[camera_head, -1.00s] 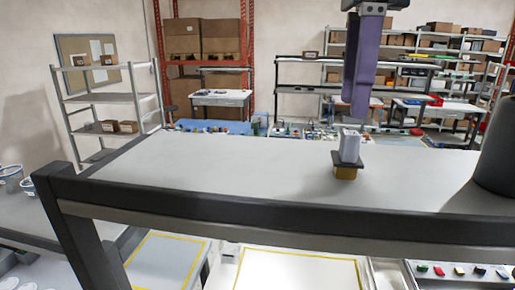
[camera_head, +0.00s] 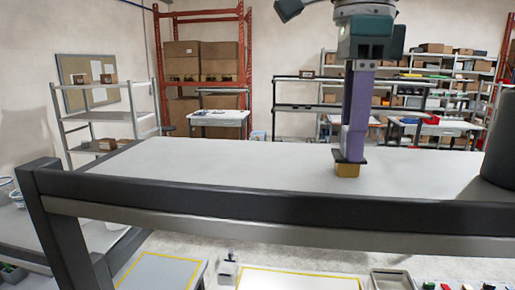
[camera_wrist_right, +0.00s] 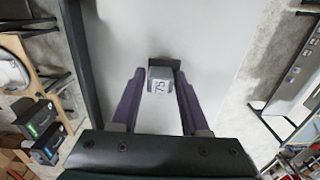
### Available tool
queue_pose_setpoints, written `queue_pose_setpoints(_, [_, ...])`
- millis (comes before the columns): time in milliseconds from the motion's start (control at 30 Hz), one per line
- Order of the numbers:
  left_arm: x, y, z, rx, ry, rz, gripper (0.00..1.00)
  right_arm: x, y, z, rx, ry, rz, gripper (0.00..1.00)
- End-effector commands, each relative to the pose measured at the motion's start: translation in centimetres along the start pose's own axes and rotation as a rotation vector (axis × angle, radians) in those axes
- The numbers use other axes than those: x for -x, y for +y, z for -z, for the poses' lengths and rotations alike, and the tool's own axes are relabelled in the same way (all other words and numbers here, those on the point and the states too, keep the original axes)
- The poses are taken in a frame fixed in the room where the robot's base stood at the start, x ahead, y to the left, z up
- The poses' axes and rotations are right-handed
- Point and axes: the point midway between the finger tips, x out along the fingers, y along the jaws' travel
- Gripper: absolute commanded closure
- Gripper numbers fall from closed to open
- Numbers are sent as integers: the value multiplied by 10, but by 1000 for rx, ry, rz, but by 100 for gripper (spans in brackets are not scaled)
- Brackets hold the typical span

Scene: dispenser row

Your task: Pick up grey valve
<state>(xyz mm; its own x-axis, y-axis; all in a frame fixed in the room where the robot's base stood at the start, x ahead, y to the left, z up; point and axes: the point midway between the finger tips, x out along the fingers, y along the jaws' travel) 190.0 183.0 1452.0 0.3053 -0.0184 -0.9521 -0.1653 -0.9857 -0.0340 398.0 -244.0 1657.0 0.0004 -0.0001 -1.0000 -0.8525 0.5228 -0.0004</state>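The grey valve (camera_wrist_right: 160,80) is a small grey block marked 75 in the right wrist view. In the head view its dark plate and brass-coloured base (camera_head: 347,171) stand upright on the top shelf, while its grey upper part is mostly hidden by my fingers. My right gripper (camera_head: 350,153) points down over the valve. In the right wrist view its purple fingers (camera_wrist_right: 160,74) are open, one on each side of the block, with small gaps seeming to show. My left gripper is not in view.
The pale shelf top (camera_head: 220,166) is clear around the valve, with a dark front rail (camera_head: 250,208). A dark cylinder (camera_head: 499,150) stands at the right end. Shelving racks and boxes are in the far background.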

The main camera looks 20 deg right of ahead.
Motion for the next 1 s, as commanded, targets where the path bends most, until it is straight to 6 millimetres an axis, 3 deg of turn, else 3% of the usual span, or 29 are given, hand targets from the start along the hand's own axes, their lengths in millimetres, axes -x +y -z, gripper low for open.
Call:
queue_pose_setpoints(33, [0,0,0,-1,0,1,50,0,0,0,0,0,0,61])
queue_pose_setpoints(400, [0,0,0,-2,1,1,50,0,0,0,1,0,0,100])
queue_pose_setpoints(800, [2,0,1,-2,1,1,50,3,0,0,1,-1,0,100])
queue_pose_setpoints(1000, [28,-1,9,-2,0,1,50,38,0,0,1,-1,1,100])
